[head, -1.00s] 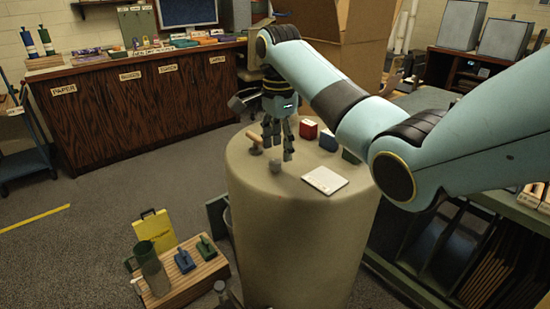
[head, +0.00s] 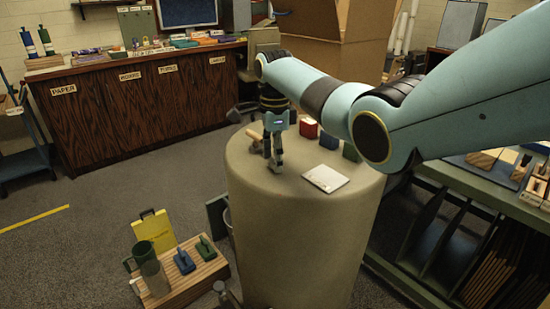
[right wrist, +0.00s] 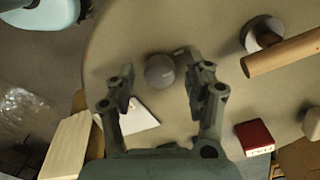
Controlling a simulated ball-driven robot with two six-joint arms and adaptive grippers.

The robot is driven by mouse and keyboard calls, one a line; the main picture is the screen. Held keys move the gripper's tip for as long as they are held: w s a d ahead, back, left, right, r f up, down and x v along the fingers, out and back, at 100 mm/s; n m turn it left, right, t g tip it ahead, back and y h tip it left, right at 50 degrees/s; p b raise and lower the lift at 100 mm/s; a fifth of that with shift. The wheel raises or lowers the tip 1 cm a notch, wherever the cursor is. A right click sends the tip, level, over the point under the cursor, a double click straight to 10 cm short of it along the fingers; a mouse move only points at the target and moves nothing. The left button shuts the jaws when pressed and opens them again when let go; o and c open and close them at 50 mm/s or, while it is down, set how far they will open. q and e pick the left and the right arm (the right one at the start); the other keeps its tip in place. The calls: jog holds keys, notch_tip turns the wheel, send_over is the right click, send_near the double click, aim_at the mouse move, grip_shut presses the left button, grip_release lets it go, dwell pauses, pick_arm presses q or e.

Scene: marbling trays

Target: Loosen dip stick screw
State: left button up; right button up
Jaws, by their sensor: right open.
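A small grey round knob (right wrist: 160,72) with a short grey stub beside it sits on the pale round top of a drum-like stand (head: 300,240). I take the knob for the dip stick screw, though I cannot be sure. My right gripper (right wrist: 160,84) points down over the stand top. Its two fingers are apart, with the knob showing between them in the right wrist view. I cannot tell if either finger touches it. In the head view my right gripper (head: 275,163) largely covers the knob. My left gripper is out of view.
A wooden handle with a grey disc end (right wrist: 285,52) lies close by. A wooden crate (head: 205,272) stands on the floor.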

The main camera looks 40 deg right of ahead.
grip_shut()
dwell(0.4)
